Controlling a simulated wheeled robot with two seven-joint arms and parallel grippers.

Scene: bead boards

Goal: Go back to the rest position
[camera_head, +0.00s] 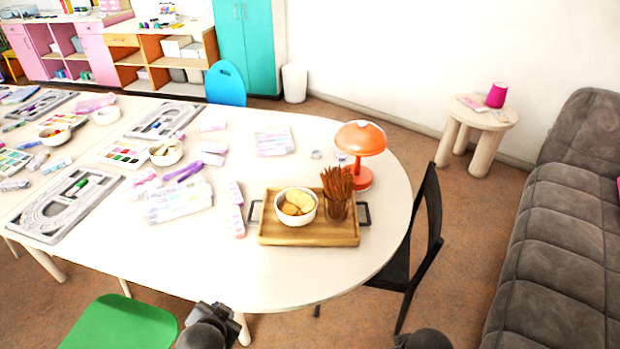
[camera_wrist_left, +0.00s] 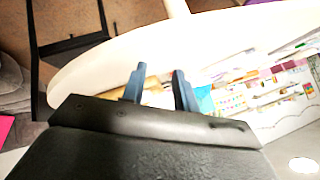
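In the head view, my left gripper (camera_head: 216,314) is a dark shape low in the picture, in front of the table's near edge and beside the green chair. In the left wrist view my left gripper (camera_wrist_left: 159,88) shows two separated blue-grey fingers with nothing held between them. At the bottom right of the head view only a dark rounded part of my right arm shows; the right gripper's fingers are out of the picture. Grey bead boards (camera_head: 48,228) lie on the left part of the white table (camera_head: 300,272), away from both arms.
A wooden tray (camera_head: 282,236) holds a bowl of chips (camera_head: 297,220) and a glass of brown sticks (camera_head: 337,208). An orange lamp (camera_head: 360,140) stands behind it. A green chair (camera_head: 122,322) and a black chair (camera_head: 425,240) stand by the table. A grey sofa (camera_head: 560,240) is at right.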

